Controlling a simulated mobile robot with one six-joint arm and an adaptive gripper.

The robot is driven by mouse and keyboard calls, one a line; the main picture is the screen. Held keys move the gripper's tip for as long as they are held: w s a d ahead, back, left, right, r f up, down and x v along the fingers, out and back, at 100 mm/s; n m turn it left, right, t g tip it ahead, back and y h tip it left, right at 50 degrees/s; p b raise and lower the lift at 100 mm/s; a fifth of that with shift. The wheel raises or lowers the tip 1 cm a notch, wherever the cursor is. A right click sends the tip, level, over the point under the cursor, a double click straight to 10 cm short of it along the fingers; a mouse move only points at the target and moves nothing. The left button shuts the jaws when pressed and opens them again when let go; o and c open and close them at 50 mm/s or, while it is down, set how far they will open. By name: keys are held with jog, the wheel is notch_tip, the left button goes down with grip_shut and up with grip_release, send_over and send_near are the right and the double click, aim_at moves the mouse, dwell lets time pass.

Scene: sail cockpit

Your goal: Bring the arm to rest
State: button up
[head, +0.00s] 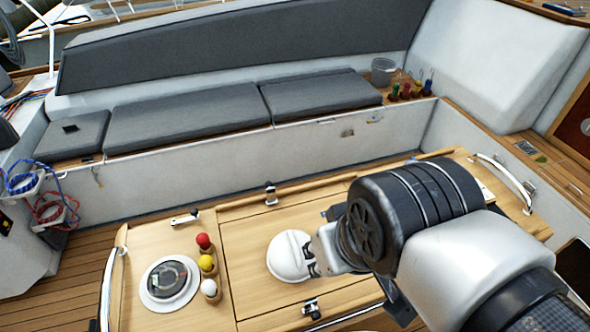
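My arm reaches in from the lower right, over the wooden cockpit table (250,212). Its dark, ribbed wrist joint hangs above the right part of the table.
A compass (168,281) and red (203,241), yellow (206,263) and white (209,288) balls are on the table's left. Behind runs a bench with grey cushions (185,110). A clear container (383,71) and several colourful-handled items stand at its right end. A metal rail (505,180) edges the table's right.

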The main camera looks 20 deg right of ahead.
jog(key=shift+f, duration=0.15)
notch_tip(320, 180, down, 7)
jog(key=b, duration=0.7)
